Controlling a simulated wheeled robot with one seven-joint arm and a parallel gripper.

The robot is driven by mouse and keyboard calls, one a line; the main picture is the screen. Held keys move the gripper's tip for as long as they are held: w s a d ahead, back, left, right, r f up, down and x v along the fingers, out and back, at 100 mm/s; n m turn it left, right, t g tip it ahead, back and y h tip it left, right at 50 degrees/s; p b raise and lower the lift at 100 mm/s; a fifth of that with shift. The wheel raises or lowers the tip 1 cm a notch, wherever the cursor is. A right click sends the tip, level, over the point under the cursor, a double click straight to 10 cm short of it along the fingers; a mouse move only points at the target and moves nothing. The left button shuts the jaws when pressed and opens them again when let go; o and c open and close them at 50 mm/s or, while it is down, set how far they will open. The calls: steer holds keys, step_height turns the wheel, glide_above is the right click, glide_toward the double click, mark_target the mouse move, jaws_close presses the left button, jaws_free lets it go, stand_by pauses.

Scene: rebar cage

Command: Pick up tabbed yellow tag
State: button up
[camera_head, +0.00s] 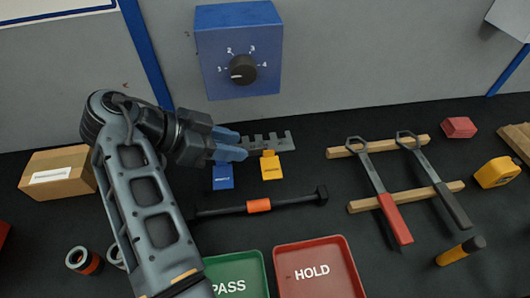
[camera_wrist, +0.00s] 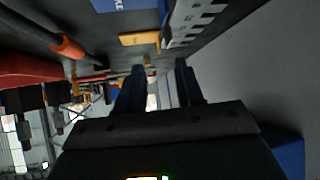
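The yellow tag (camera_head: 271,167) lies on the dark bench top, just below the toothed grey rack (camera_head: 275,141); its narrow tab reaches up toward the rack. In the wrist view the yellow tag (camera_wrist: 139,39) shows beyond the fingers, beside the grey rack (camera_wrist: 190,18). My gripper (camera_head: 238,145) is to the left of the yellow tag, above the blue tag (camera_head: 223,178) and the rack's left end. Its blue fingers point right and are apart, with nothing seen between them. In the wrist view my gripper (camera_wrist: 158,80) also shows a gap.
A dark bar with an orange sleeve (camera_head: 258,206) lies below the tags. A green PASS tray (camera_head: 248,287) and red HOLD tray (camera_head: 335,284) are in front. Wrenches (camera_head: 396,222) rest on wooden strips at right. A blue dial box (camera_head: 213,55) is on the wall behind.

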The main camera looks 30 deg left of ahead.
mark_target(267, 152)
steer(key=shift+p+x, duration=0.65)
steer(key=shift+x, duration=0.95)
steer(key=p+x, duration=0.1)
steer(key=x, duration=0.3)
steer(key=shift+d, duration=0.3)
steer(key=shift+d+f, duration=0.15)
steer(key=shift+f, duration=0.2)
steer(key=shift+w+d, duration=0.1)
steer(key=c, duration=0.7)
steer(key=shift+w+f, duration=0.1)
steer(key=shift+a+r, duration=0.25)
steer(key=shift+r, duration=0.05)
